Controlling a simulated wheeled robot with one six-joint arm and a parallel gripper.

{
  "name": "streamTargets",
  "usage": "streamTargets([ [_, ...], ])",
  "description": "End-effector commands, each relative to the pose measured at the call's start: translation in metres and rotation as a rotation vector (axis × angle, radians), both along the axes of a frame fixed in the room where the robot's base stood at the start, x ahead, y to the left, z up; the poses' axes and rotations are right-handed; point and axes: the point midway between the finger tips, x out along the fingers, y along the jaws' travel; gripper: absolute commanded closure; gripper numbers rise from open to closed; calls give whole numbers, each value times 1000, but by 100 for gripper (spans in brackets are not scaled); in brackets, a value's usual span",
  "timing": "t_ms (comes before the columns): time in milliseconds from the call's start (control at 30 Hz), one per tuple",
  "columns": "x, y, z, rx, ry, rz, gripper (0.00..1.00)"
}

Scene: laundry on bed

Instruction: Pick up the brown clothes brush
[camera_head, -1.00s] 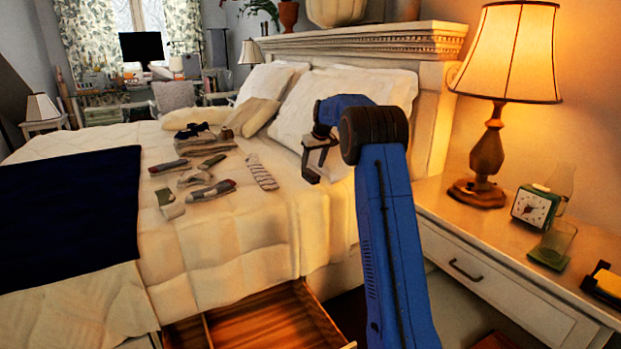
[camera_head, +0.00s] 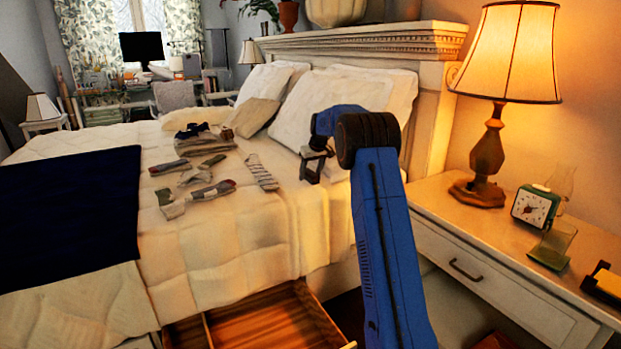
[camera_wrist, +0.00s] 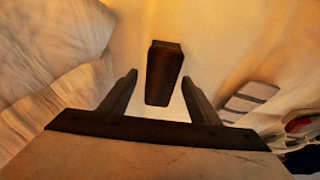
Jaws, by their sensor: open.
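The brown clothes brush (camera_wrist: 164,73) shows in the wrist view as a dark brown oblong on the cream bedding. It lies just beyond and between my gripper's (camera_wrist: 158,95) two fingers, with its near end reaching toward the gap between the fingertips. My gripper is open and nothing is held. In the head view my gripper (camera_head: 312,172) hangs over the bed near the pillows; the brush cannot be made out there, probably hidden by my gripper and arm.
Several socks (camera_head: 261,172) and folded clothes (camera_head: 205,141) lie left of my gripper on the bed. White pillows (camera_head: 325,105) rise behind it. A nightstand (camera_head: 470,235) with a lit lamp (camera_head: 490,150) stands right. An open wooden drawer (camera_head: 270,325) juts out below the bed.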

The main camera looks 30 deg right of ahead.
Motion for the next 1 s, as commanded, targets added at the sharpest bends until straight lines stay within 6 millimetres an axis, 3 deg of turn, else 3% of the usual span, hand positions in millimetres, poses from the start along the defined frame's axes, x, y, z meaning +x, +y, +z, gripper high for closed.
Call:
streamTargets([
  [233, 0, 0, -3, 0, 0, 0, 44],
  [433, 0, 0, -3, 0, 1, 0, 89],
  [767, 0, 0, 0, 0, 0, 0, 90],
  [1000, 0, 0, 33, -2, -3, 1, 90],
])
